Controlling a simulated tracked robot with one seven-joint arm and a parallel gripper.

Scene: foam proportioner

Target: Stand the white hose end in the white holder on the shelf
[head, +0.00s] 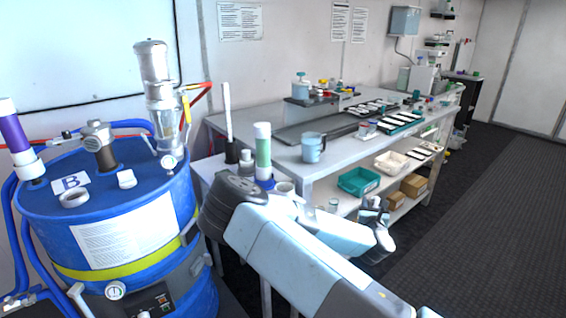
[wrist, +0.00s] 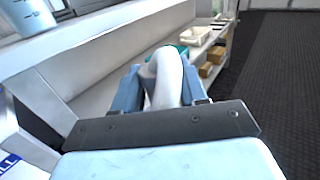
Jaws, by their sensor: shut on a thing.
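My gripper (wrist: 162,78) is shut on a smooth white rounded piece, which I take for the white hose end (wrist: 168,85). It sits between the two blue-grey fingers, and its far end is hidden. In the head view my gripper (head: 374,208) is in front of the bench, at about the height of its lower shelf (head: 335,198), with the floor to its right. I cannot surely pick out the white holder. A pale round cup-like piece (head: 284,187) is partly hidden behind my arm on the low side table.
A blue drum (head: 55,225) with pipes stands at left. A tall white rod (head: 228,110) and a green-white cylinder (head: 263,150) stand upright on the side table. The bench carries a blue mug (head: 312,147); its lower shelf has a teal bin (head: 358,181). The dark floor (head: 480,220) is clear.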

